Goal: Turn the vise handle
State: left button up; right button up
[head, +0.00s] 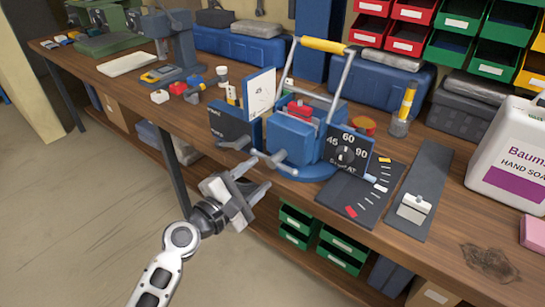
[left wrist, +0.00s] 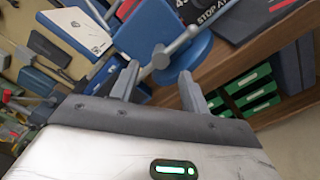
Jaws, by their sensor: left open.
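The blue vise (head: 291,135) stands on the wooden workbench near its front edge. Its silver vise handle (head: 277,164) is a bar with knobbed ends at the front of the vise. It also shows in the left wrist view (left wrist: 178,45), slanting across the space ahead of the fingers. My left gripper (head: 258,177) is open and empty, just in front of and below the handle. In the left wrist view my two fingers (left wrist: 160,76) point at the handle, with its lower end near the gap between them; contact cannot be told. My right gripper is not in view.
An angle dial panel (head: 347,150) and dark plates lie right of the vise. A white soap jug (head: 512,150) stands at the right. Green bins (head: 343,244) sit below the bench edge (head: 420,265). The floor (head: 70,220) at left is clear.

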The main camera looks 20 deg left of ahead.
aim_at(271, 164)
pick_arm(q)
jog(key=x, duration=0.6)
jog(key=shift+w, duration=0.25)
jog(key=c, duration=1)
